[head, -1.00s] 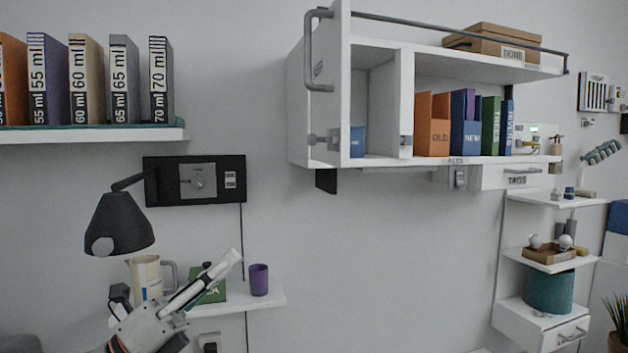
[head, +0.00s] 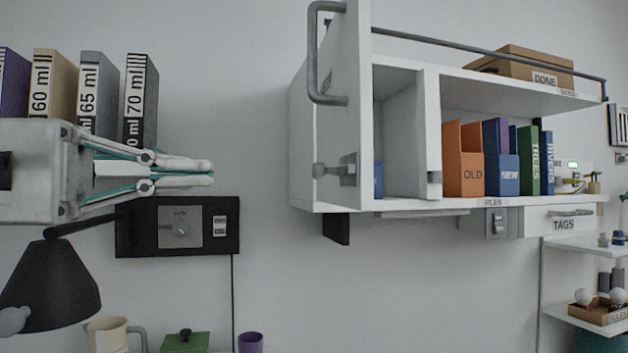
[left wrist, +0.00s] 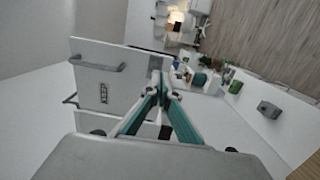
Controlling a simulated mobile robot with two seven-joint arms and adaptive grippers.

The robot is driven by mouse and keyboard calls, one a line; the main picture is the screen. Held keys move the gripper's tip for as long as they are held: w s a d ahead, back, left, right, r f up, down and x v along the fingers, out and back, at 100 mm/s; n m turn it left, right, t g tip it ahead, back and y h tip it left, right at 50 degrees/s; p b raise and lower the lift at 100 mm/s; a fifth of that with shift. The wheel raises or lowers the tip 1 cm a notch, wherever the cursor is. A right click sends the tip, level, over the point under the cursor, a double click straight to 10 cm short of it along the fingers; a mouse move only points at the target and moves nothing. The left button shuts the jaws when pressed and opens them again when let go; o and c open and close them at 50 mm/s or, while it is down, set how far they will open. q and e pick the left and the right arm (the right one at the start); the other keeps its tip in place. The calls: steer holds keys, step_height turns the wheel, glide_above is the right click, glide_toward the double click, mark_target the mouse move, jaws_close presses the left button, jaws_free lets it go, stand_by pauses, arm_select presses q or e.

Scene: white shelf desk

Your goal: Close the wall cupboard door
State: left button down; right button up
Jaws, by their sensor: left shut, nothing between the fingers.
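The wall cupboard (head: 405,140) hangs on the wall right of centre in the head view. Its white door (head: 343,120) stands open at the left end, seen at a steep angle, with a grey bar handle (head: 313,55) on its outer face. In the left wrist view a white panel with a bar handle and a dark label, which looks like the door (left wrist: 125,75), lies ahead and left of the fingertips. My left gripper (head: 212,172) is shut and empty, left of the door and apart from it in the head view. It also shows in the left wrist view (left wrist: 161,82). My right gripper is out of view.
Bottles or binders such as the 70 ml one (head: 139,100) stand upper left, behind my left gripper. A black lamp (head: 50,285) is below it. Books (head: 463,165) stand inside the cupboard, and a box (head: 525,68) is on top.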

mark_target(323, 173)
arm_select(q)
steer(key=p+x, duration=0.1)
steer(key=x, duration=0.3)
steer(key=p+x, duration=0.1)
steer(key=x, duration=0.4)
steer(key=p+x, duration=0.1)
steer(key=x, duration=0.3)
steer(key=shift+s+d+r, duration=0.1)
steer(key=shift+s+d, duration=0.1)
steer(key=shift+s, duration=0.05)
steer(key=shift+w+d, duration=0.1)
steer(key=shift+d, duration=0.15)
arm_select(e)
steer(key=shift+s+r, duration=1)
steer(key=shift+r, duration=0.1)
arm_select(q)
steer(key=shift+d, duration=0.1)
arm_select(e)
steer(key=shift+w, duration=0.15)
